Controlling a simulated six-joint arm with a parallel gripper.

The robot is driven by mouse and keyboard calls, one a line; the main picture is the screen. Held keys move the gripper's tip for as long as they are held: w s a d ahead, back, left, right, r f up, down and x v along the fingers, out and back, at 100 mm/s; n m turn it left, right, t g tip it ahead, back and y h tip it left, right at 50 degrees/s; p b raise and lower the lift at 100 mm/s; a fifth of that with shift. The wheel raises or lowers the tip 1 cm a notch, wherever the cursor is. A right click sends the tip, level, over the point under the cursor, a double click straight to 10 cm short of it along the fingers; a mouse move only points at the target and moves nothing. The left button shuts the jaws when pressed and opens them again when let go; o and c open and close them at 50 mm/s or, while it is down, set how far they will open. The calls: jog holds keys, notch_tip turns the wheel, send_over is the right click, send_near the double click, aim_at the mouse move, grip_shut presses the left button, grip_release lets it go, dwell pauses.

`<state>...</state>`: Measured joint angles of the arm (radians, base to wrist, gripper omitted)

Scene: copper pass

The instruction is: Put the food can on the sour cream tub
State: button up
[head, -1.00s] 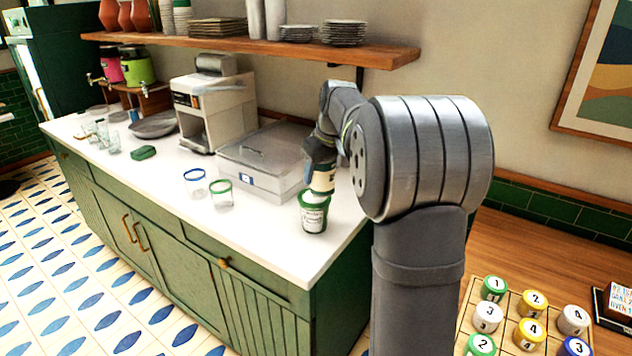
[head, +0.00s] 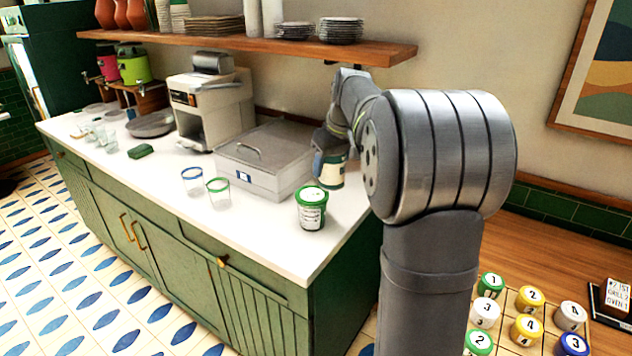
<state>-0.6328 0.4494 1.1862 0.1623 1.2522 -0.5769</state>
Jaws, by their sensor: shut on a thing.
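The food can (head: 333,173), with a cream and dark green label, is in my gripper (head: 323,160) in the head view. It is roughly upright, behind and slightly right of the sour cream tub, and apart from it. I cannot tell whether its base touches the counter. My gripper is shut on the can and hides part of its left side and top. The sour cream tub (head: 312,209) stands upright on the white counter near its right end. It has a green lid, and its top is bare.
A lidded metal bin (head: 262,160) stands just left of the can. Two clear cups with blue (head: 192,181) and green (head: 218,193) rims stand left of the tub. A wooden shelf (head: 250,46) hangs above. The white counter (head: 265,226) is clear in front of the tub.

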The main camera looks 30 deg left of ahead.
jog(key=shift+s+a+f, duration=0.15)
jog(key=shift+a+f, duration=0.6)
jog(key=shift+f, duration=0.35)
jog(key=shift+s+a+f, duration=0.1)
jog(key=shift+a+f, duration=0.6)
jog(key=shift+f, duration=0.4)
jog(key=shift+s+a+f, duration=0.15)
jog(key=shift+a+f, duration=0.6)
jog(key=shift+f, duration=0.35)
jog(key=shift+f, duration=0.1)
jog(key=o, duration=1.4)
jog(key=shift+f, duration=0.1)
jog(key=shift+o, duration=0.2)
jog(key=v, duration=1.2)
jog(key=shift+s, duration=0.1)
